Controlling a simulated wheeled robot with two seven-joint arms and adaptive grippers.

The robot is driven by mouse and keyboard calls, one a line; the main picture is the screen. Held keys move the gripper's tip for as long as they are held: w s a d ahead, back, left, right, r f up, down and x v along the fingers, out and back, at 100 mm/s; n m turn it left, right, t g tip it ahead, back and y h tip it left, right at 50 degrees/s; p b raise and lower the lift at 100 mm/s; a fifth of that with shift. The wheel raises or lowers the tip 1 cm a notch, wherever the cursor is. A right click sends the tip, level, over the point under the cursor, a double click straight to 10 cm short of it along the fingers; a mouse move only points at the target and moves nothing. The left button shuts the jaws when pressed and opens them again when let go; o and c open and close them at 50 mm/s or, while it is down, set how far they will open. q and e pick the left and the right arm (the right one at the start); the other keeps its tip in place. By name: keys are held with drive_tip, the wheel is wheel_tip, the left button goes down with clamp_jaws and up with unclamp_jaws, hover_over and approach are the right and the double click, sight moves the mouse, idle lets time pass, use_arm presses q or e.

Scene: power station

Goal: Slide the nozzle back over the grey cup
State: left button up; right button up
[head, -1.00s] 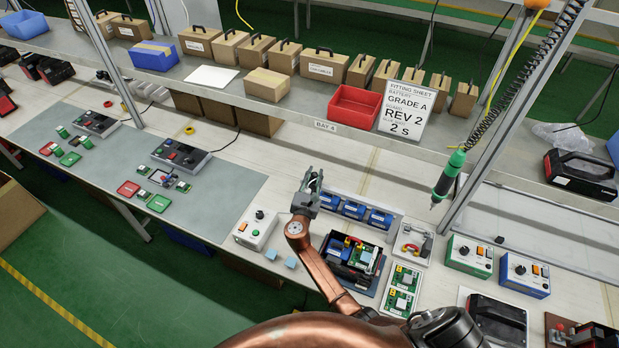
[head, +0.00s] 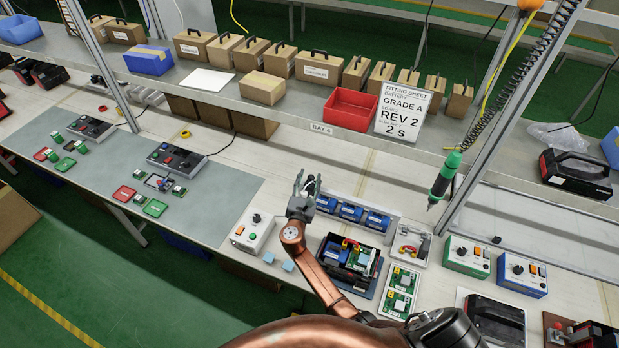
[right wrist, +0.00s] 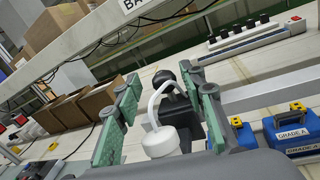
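My right gripper (head: 307,185) is at the far side of the bench, left of the blue battery row. In the right wrist view its green-padded fingers (right wrist: 162,118) stand wide apart. Between them in that view is a white round cap (right wrist: 161,142) with a bent white tube (right wrist: 158,100), which looks like the nozzle. Gaps show on both sides of the cap. A dark round knob (right wrist: 164,77) and a dark grey body (right wrist: 190,90) show behind the tube; I cannot tell whether that body is the grey cup. My left gripper is not in view.
Blue batteries (head: 351,212) stand in a tray right of the gripper. An open black case (head: 347,257) and a white control box (head: 252,233) are nearer. A green tool (head: 445,176) hangs at the right. The shelf (head: 290,113) runs behind.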

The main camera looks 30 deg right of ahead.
drive_tip(key=v, duration=1.1)
drive_tip(key=shift+a, duration=0.2)
